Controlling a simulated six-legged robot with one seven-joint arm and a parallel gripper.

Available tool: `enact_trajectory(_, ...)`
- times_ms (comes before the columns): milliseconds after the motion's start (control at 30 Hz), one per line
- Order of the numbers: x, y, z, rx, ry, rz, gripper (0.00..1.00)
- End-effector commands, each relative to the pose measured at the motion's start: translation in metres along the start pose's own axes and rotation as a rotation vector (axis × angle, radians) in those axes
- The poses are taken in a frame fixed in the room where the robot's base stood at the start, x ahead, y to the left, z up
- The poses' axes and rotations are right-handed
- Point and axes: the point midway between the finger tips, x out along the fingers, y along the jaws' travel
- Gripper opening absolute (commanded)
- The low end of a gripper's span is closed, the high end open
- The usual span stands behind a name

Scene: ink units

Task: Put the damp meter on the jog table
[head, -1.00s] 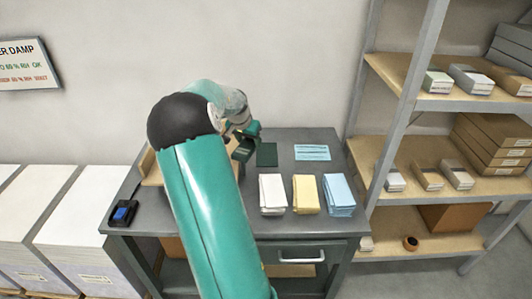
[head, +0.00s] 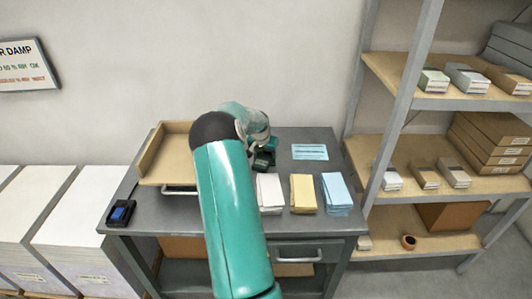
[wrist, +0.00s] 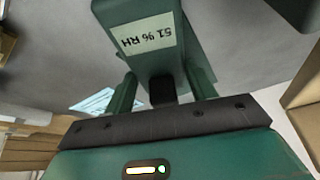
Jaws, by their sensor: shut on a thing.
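The damp meter (wrist: 140,38) is a green block with a pale label reading "51 % RH", upside down in the wrist view. My gripper (wrist: 162,88) is shut on it, with one green finger on each side. In the head view my gripper (head: 263,158) is over the back middle of the grey desk, and my arm partly hides it and the meter. I cannot tell the meter's height above the desk. The jog table (head: 168,172), a tan tray with raised edges, is on the desk to the left of my gripper.
White (head: 270,194), yellow (head: 303,194) and blue (head: 337,194) paper stacks stand along the desk's front right. A blue sheet (head: 310,152) lies behind them. A black-and-blue device (head: 122,213) sits at the front left corner. Shelves (head: 415,100) stand to the right.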

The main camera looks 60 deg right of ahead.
Motion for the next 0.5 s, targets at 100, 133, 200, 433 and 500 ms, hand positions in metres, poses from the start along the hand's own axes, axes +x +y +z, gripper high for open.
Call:
enact_trajectory(100, -0.0012, 0.0003, -0.0011, 0.001, 0.002, 0.0, 0.27)
enact_trajectory(133, -0.0012, 0.0003, -0.001, 0.001, 0.002, 0.0, 0.27)
enact_trajectory(200, 0.0001, 0.0003, -0.0004, 0.001, 0.001, 0.0, 0.27)
enact_trajectory(433, 0.0011, 0.0005, 0.0003, 0.001, 0.0, 0.0, 0.78)
enact_trajectory(500, 0.0011, 0.0004, 0.0003, 0.001, 0.0, 0.0, 0.78)
